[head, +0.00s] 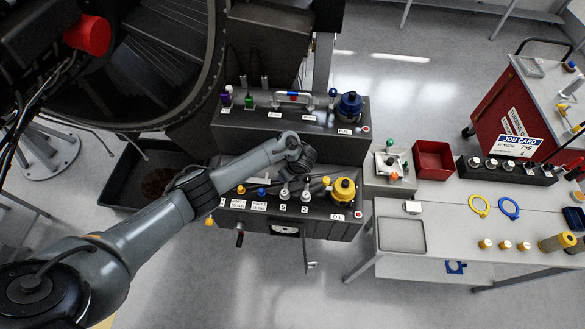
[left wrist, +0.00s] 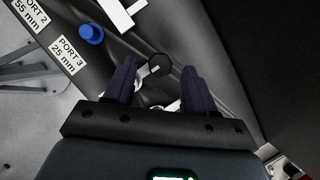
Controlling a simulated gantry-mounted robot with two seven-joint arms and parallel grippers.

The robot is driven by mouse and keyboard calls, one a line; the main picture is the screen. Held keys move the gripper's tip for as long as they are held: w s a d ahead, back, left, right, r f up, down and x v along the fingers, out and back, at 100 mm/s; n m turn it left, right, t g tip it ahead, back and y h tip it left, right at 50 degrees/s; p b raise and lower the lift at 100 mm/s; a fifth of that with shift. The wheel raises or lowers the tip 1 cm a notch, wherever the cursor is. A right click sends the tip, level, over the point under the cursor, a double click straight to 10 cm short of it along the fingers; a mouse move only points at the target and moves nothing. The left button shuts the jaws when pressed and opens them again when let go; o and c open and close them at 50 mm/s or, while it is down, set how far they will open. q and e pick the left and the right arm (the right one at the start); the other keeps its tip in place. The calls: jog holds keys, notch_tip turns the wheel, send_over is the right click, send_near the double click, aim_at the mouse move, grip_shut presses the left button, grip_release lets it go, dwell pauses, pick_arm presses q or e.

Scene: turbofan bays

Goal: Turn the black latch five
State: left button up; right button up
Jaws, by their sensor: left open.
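The lower dark panel (head: 262,220) carries a label 5 (head: 283,208) and a label 2 (head: 304,208), with small silver-and-black latch fittings (head: 285,193) just above them. My left arm reaches over this panel from the left, and its wrist hides part of it. In the left wrist view my left gripper (left wrist: 158,88) is open, with its two dark fingers apart. A black, round-ended latch piece (left wrist: 160,62) with light metal shows between and just beyond the fingertips. I cannot tell whether it is latch five or whether the fingers touch it.
Beside the latches are a blue cap (left wrist: 90,34) near the PORT 3 label (left wrist: 68,55) and a yellow cap (head: 344,190). The upper panel (head: 240,117) rises behind. A bench with a red bin (head: 433,160) stands to the right.

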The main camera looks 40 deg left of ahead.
pick_arm(q)
jog(key=p+v, duration=0.2)
jog(key=v, duration=0.7)
jog(key=shift+f, duration=0.1)
